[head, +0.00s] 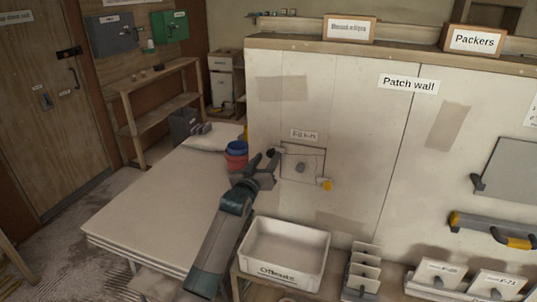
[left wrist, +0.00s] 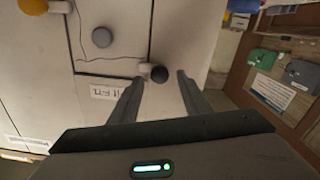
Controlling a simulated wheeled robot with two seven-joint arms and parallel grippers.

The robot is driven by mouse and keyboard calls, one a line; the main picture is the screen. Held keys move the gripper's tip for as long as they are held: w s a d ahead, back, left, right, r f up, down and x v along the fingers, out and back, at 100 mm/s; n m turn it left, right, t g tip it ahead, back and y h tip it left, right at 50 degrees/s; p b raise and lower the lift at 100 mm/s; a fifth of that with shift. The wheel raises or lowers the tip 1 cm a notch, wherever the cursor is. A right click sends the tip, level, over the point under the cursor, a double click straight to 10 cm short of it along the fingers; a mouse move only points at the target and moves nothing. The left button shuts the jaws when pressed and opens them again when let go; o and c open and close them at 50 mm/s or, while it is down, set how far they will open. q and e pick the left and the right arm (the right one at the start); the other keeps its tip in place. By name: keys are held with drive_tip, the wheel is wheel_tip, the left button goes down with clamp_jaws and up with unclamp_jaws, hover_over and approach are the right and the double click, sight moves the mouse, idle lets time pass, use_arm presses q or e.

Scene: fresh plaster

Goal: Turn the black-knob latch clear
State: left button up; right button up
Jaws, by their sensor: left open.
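The black-knob latch has a round black knob (left wrist: 159,74) on a short pale bar (left wrist: 146,68) at the hatch edge. In the left wrist view the knob sits between the fingertips of my open left gripper (left wrist: 159,80), with a gap on each side. In the head view my left gripper (head: 266,160) reaches the wall at the hatch's upper left corner and partly hides this latch. The square hatch (head: 290,173) has a grey round knob (left wrist: 102,37) in its middle. A yellow-knob latch (head: 326,184) sits at its lower right corner. My right gripper is out of view.
A white bin (head: 313,257) stands below the hatch on a low bench. Blue and red round items (head: 237,148) stand on the pale table (head: 150,205) just left of my gripper. A small label (head: 304,134) is above the hatch.

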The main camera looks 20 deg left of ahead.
use_arm(q)
drive_tip(key=shift+w, duration=1.1)
drive_tip(key=shift+c, duration=0.6)
drive_tip(key=c, duration=0.9)
